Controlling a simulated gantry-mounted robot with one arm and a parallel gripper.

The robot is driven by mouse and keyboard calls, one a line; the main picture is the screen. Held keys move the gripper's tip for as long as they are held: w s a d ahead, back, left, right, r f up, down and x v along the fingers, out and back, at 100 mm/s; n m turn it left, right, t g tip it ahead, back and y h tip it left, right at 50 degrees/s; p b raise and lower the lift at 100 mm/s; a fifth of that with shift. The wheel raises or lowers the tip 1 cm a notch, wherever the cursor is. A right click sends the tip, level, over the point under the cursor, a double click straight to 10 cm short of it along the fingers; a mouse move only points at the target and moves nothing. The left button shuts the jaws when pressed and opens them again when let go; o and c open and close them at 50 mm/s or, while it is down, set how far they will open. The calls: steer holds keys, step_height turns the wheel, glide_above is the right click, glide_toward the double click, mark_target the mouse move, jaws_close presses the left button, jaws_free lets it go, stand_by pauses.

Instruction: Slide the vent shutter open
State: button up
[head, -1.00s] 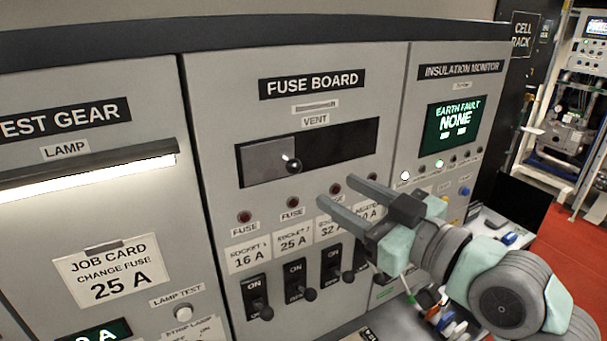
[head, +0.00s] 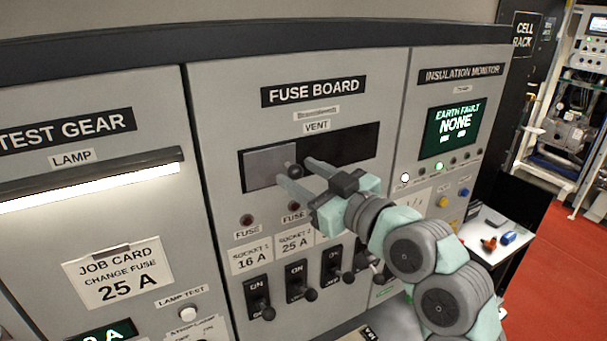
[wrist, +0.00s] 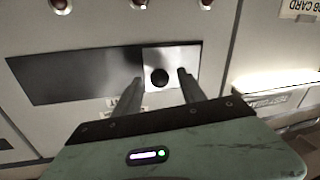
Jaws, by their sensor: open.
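The vent shutter (head: 270,168) is a grey plate at the left end of the dark vent slot (head: 345,146) under the VENT label. Its round black knob (head: 295,171) sits near the plate's right edge. My gripper (head: 294,174) is open, with its fingertips at the knob, one finger above and one below it in the head view. In the wrist view the shutter (wrist: 182,62) is at the right end of the slot, and the knob (wrist: 159,77) lies between my two open fingers (wrist: 160,76). Whether the fingers touch the knob I cannot tell.
Below the slot are fuse lamps (head: 246,221) and several socket switches (head: 257,295) with protruding levers, partly behind my arm. The insulation monitor screen (head: 449,129) is to the right. The strip lamp (head: 90,180) juts out at left. The slot right of the shutter is empty.

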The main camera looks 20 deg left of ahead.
steer(key=shift+c, duration=0.6)
jaws_close()
stand_by(0.8)
